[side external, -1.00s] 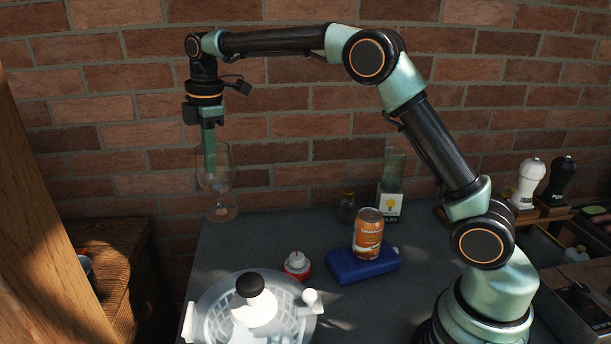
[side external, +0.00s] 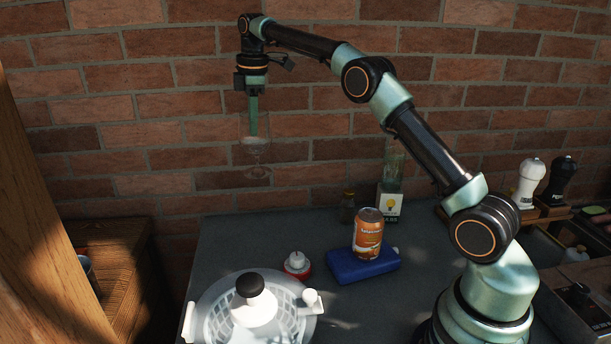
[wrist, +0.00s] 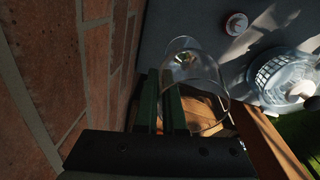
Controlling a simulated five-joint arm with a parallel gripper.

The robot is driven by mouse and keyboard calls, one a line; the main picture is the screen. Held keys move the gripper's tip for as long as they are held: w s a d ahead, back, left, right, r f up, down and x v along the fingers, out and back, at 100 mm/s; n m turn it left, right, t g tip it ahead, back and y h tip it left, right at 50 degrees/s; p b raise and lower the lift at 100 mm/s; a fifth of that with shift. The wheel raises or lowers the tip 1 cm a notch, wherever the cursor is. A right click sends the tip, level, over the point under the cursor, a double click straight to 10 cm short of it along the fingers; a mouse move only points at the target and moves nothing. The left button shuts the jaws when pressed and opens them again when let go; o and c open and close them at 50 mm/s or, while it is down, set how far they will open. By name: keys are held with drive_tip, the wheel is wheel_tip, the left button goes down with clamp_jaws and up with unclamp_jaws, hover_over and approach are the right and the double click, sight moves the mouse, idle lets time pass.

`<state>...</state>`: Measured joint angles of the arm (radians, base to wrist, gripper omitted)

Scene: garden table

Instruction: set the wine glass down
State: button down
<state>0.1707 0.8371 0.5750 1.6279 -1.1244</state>
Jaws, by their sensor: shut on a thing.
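The wine glass (side external: 257,172) is clear and faint against the brick wall in the side view, upright or nearly so, above the far left of the grey table. My gripper (side external: 253,134) points down and is shut on the upper part of the wine glass, holding it in the air. In the wrist view the wine glass (wrist: 207,72) shows beside my gripper's green fingers (wrist: 166,84), with its foot seen through the bowl. The exact contact of the fingers on the glass is hard to make out.
A white salad spinner (side external: 212,318) stands at the table's front left, with a red and white timer-like item (side external: 298,265) behind it. An orange can (side external: 368,236) stands on a blue block (side external: 352,269). A small jar (side external: 347,208) is farther back. The table's back left (side external: 240,228) is clear.

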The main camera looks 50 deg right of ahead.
wheel_tip(320, 180, down, 19)
idle(0.6)
drive_tip(key=shift+f, duration=0.1)
drive_tip(key=c, duration=1)
unclamp_jaws()
